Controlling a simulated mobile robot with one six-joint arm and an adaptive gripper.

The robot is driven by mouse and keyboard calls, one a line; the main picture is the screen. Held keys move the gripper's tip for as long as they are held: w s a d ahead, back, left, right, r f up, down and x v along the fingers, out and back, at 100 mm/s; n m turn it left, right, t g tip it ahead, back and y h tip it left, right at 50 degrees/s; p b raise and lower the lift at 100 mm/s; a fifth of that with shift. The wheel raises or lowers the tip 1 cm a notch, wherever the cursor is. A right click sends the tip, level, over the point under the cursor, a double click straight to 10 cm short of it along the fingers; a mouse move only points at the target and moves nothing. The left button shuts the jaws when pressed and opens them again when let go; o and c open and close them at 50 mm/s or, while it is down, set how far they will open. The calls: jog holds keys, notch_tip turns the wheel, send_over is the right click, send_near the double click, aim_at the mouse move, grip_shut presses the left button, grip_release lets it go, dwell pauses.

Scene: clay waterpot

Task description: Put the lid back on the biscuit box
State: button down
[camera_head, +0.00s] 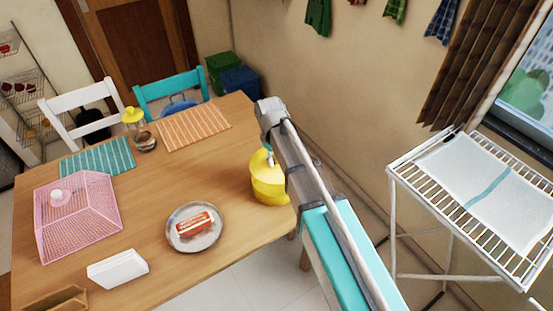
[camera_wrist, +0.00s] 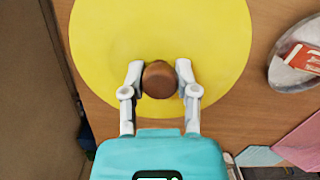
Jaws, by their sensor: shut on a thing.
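The biscuit box (camera_head: 271,190) is yellow and round and stands near the right edge of the wooden table in the head view. Its yellow lid (camera_wrist: 150,30) fills the upper part of the wrist view and has a round brown knob (camera_wrist: 159,80). My gripper (camera_wrist: 160,76) is shut on this knob, one finger on each side. In the head view the lid (camera_head: 261,162) is at the top of the box, under my gripper (camera_head: 269,154). My arm hides part of both, and I cannot tell whether the lid is fully seated.
A metal plate (camera_head: 178,241) with a red-and-white packet (camera_head: 194,226) is left of the box. A drying rack (camera_head: 405,176) stands to the right, apart from the table.

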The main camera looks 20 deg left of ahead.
jog(key=shift+f+b, duration=2.65)
jog(key=shift+f, duration=0.3)
jog(key=shift+f, duration=0.15)
dwell(0.4)
dwell(0.3)
jog(key=shift+c, duration=1.4)
grip_release()
jog(key=shift+o, duration=1.4)
jog(key=shift+r, duration=0.2)
jog(key=shift+r+p, duration=3.3)
jog(key=shift+r, duration=0.05)
